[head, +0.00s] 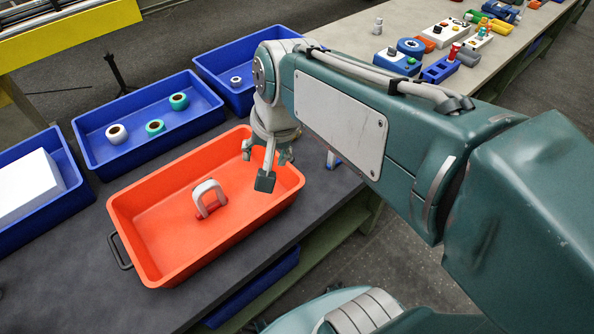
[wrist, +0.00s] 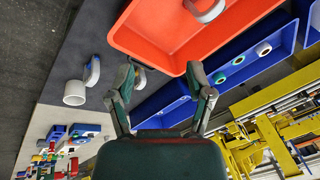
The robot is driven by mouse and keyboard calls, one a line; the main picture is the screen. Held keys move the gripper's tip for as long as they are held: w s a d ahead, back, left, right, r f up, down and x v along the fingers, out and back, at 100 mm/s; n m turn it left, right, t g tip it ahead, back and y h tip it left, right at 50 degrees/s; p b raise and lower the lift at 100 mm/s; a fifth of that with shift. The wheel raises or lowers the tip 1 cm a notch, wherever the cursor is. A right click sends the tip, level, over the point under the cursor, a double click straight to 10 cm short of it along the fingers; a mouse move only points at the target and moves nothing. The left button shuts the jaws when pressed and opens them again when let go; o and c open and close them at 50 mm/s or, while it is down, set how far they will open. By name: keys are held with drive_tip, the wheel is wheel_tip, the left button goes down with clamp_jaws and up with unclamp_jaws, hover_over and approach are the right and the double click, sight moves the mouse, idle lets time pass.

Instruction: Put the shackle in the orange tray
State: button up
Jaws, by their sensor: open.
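The grey U-shaped shackle (head: 208,187) lies inside the orange tray (head: 150,253), near its middle, on the tray floor. The wrist view shows part of the shackle (wrist: 208,14) in the tray (wrist: 150,42), cut off by the top edge. My gripper (head: 266,166) is over the right end of the tray, apart from the shackle. Its fingers are spread and empty, and the wrist view also shows the open gripper (wrist: 162,74) with nothing between its fingers.
A blue tray (head: 100,165) with several tape rolls stands behind the orange tray. Another blue tray (head: 75,195) holds a white block (head: 28,188). A blue and white part (wrist: 92,70) lies on the table beside the orange tray. Small coloured parts crowd the far table.

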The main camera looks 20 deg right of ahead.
drive_tip(key=s+d+n+t+h, duration=0.1)
drive_tip(key=s+d+n+t, duration=0.1)
drive_tip(key=s+n, duration=0.3)
drive_tip(key=shift+s+d+f+t, duration=0.3)
drive_tip(key=shift+s+d, duration=0.25)
drive_tip(key=shift+s, duration=0.7)
